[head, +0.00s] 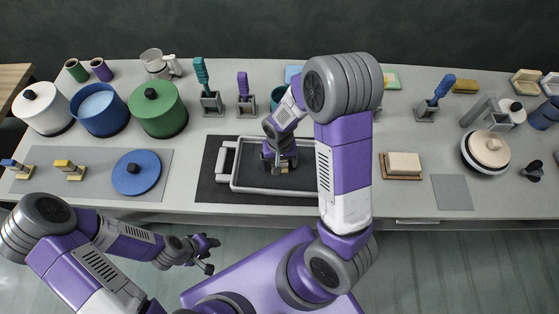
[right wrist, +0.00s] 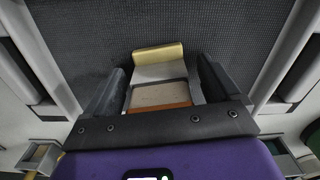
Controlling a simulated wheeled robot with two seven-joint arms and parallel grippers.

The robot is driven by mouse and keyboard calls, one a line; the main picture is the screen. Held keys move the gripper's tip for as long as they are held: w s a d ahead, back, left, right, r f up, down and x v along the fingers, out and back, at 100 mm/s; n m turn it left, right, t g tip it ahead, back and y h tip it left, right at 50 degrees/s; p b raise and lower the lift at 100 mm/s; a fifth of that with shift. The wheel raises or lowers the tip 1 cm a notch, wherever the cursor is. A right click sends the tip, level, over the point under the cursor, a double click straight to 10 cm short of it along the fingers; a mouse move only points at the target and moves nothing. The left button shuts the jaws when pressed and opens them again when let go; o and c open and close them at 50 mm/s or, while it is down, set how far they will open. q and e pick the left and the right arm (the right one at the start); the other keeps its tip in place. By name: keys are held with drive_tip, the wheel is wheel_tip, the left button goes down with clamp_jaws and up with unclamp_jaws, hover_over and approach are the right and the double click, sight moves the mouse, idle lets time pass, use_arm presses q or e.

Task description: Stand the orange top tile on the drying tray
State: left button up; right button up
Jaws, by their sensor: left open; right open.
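The drying tray (head: 262,190) is a grey-rimmed tray on a dark mat near the table's front. My right gripper (head: 281,162) is inside its outline, pointing down. In the right wrist view my right gripper (right wrist: 160,88) is open, its fingers on either side of a small piece with a gold rounded edge (right wrist: 158,52), a pale body (right wrist: 158,95) and an orange-brown strip. It may be the orange top tile; I cannot tell whether it stands or touches the fingers. My left gripper (head: 205,254) is open and empty, in front of the table edge, away from the tray.
A blue disc lid (head: 136,173) lies left of the tray. Pots, including a green one (head: 158,112), stand at the back left. Upright tool holders (head: 212,104) stand behind the tray. A cream block on a brown board (head: 403,164) lies to the right.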

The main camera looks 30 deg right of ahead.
drive_tip(key=shift+r, duration=0.1)
drive_tip(key=shift+r+p, duration=3.25)
drive_tip(key=shift+r, duration=0.65)
drive_tip(key=shift+r, duration=0.1)
wheel_tip(320, 180, up, 7)
drive_tip(key=p, duration=0.1)
drive_tip(key=shift+r, duration=0.2)
